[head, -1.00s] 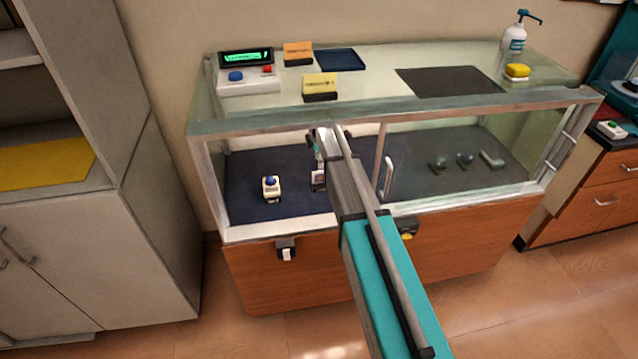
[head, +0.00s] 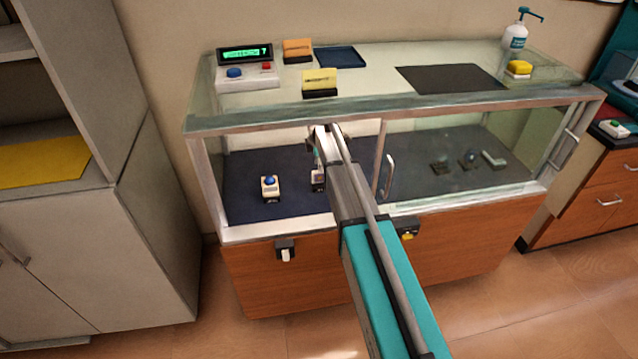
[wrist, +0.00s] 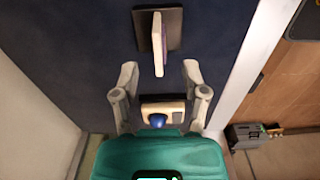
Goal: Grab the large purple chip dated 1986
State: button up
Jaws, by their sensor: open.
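In the wrist view, a pale upright slab with a thin purple edge (wrist: 158,42) stands on a dark base, seen nearly edge-on. It may be the purple chip; no date can be read. My gripper (wrist: 159,68) is open, its two fingers spread with the slab's near end between and just beyond the tips. Nothing is held. My gripper is mostly hidden there by the arm.
A cream block with a blue button (head: 270,187) stands left on the navy case floor (head: 240,200); it shows between my finger bases in the wrist view (wrist: 158,119). The glass top (head: 370,85) lies above my arm. A door handle (head: 388,176) is close on the right.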

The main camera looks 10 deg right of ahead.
aim_at(319, 183)
jog(key=shift+f+b, duration=2.5)
jog(key=shift+f, duration=0.1)
jog(key=shift+c, duration=0.3)
grip_shut()
